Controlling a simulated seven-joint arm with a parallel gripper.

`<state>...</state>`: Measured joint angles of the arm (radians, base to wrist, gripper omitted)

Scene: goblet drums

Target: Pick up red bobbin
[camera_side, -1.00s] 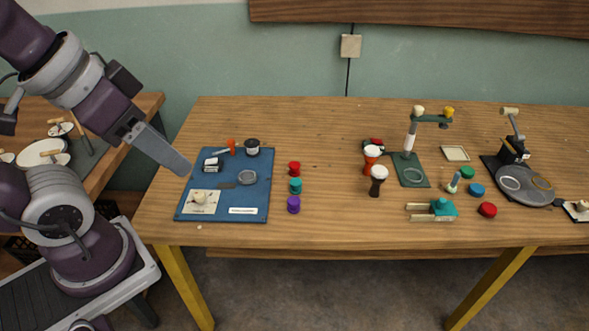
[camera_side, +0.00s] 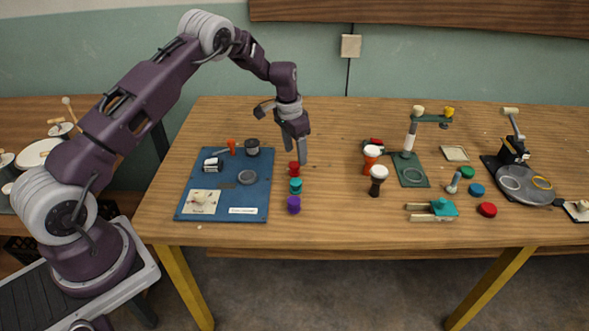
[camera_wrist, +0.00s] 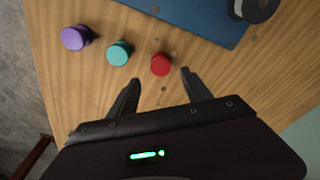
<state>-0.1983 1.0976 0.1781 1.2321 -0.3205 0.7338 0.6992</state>
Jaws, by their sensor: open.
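The red bobbin (camera_side: 293,168) stands on the wooden table just right of the blue mat, at the far end of a short row of bobbins. In the wrist view the red bobbin (camera_wrist: 160,64) lies ahead of the fingertips, nearer the right finger. My gripper (camera_side: 296,156) points down just above the red bobbin in the side view. In the wrist view my gripper (camera_wrist: 160,75) has its two fingers apart with nothing between them. A teal bobbin (camera_side: 295,186) and a purple bobbin (camera_side: 293,204) stand nearer the front edge.
The blue mat (camera_side: 258,190) with small parts lies just left of the bobbins. Two goblet drums, one orange (camera_side: 370,160) and one dark (camera_side: 377,181), stand to the right. The table between the bobbins and drums is clear.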

